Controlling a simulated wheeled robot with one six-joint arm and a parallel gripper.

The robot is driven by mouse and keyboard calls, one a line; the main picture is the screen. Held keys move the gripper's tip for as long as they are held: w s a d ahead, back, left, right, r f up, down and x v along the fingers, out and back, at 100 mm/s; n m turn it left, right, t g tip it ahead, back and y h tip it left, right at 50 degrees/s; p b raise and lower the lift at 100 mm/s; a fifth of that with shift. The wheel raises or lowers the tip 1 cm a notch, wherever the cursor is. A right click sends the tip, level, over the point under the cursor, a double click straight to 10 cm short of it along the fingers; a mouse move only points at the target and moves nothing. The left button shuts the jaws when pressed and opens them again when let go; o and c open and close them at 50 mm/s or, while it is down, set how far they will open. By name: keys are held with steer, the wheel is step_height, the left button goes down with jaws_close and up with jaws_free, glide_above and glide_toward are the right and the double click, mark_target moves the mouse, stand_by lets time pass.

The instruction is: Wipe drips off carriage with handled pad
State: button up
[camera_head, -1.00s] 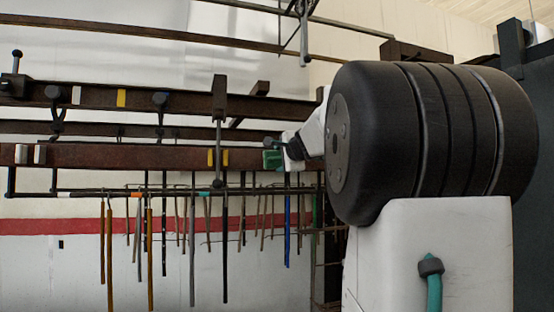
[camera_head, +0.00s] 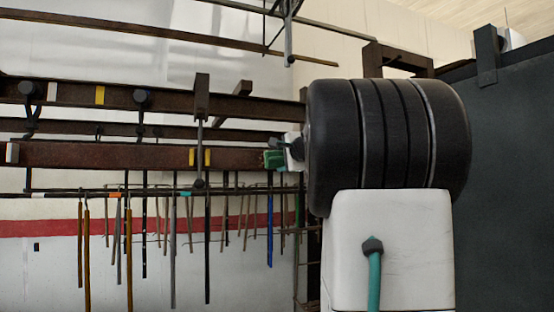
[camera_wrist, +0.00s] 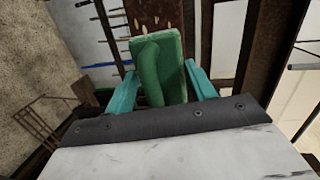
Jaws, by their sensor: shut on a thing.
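My gripper (camera_wrist: 161,78) has two teal fingers, one on each side of a green handled pad (camera_wrist: 171,50), and is shut on it. The pad's raised handle faces the wrist camera. Past the pad, in the wrist view, is a rusty brown surface (camera_wrist: 150,12) with pale specks; I cannot tell whether the pad touches it. In the head view the green pad (camera_head: 273,159) shows at the right part of the lower brown rail (camera_head: 110,154), partly hidden by my arm. I cannot tell for certain which part is the carriage.
A dark upright bracket with a rod (camera_head: 201,100) stands at the rails, left of the pad. An upper brown rail (camera_head: 70,93) runs behind. Several thin rods (camera_head: 173,250) hang below. A large dark panel (camera_head: 512,180) stands at the right.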

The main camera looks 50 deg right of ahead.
steer(key=shift+s+d, duration=0.5)
steer(key=shift+d, duration=0.3)
steer(key=shift+s+d, duration=0.45)
steer(key=shift+d, duration=0.35)
steer(key=shift+w+a, duration=0.1)
steer(key=shift+w+a, duration=0.65)
steer(key=shift+a, duration=0.25)
steer(key=shift+w+a, duration=0.6)
steer(key=shift+a, duration=0.3)
steer(key=shift+w+a, duration=0.55)
steer(key=shift+a, duration=0.45)
steer(key=shift+w+a, duration=0.6)
steer(key=shift+a, duration=0.35)
steer(key=shift+w+a, duration=0.55)
steer(key=shift+a, duration=0.45)
steer(key=shift+f+v, duration=0.2)
steer(key=shift+v, duration=1.3)
steer(key=shift+f+v, duration=0.25)
steer(key=shift+v, duration=1.3)
steer(key=shift+a, duration=0.25)
